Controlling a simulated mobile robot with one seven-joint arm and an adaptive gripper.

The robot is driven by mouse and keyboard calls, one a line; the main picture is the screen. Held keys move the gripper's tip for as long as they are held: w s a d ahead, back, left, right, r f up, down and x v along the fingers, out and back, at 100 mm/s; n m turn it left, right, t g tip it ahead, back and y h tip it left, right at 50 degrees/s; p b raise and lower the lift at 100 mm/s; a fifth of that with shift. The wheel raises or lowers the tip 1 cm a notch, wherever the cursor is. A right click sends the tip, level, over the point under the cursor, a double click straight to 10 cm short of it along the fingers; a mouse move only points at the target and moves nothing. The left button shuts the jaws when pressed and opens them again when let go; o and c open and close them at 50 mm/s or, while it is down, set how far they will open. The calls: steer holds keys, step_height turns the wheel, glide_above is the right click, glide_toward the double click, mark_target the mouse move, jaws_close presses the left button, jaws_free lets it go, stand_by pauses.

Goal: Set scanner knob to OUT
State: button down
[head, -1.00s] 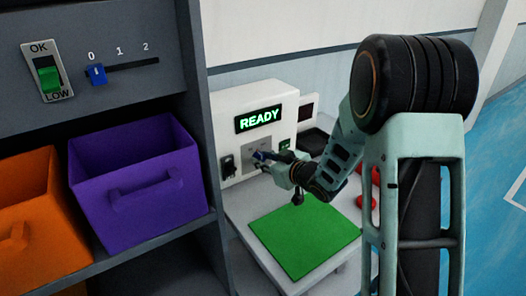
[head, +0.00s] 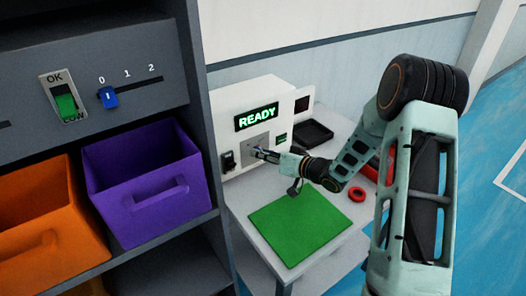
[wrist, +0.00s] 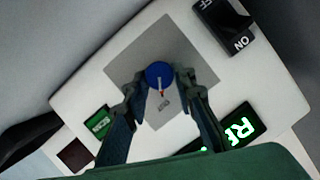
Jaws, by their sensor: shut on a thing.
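The scanner is a white box (head: 225,106) on a white table, with a green READY display (head: 257,117) on its front. Its round blue knob (wrist: 157,70) sits on a grey square plate (wrist: 178,45) in the wrist view. A red and white pointer mark on the knob points toward the bottom of that picture. My gripper (wrist: 161,84) is shut on the knob, one finger on each side. In the head view my gripper (head: 262,153) reaches the scanner's front and mostly hides the knob.
A black ON/OFF switch (wrist: 225,22) is beside the grey plate. A green mat (head: 300,226), a black tray (head: 312,132) and a red ring (head: 357,194) lie on the table. A shelf with purple (head: 145,180) and orange (head: 45,215) bins stands at left.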

stand_by(0.4)
steer(key=c, duration=1.6)
jaws_free()
steer(key=shift+d, duration=0.1)
steer(key=v, duration=1.1)
steer(key=shift+s+d+r, duration=0.2)
steer(key=shift+s, duration=0.1)
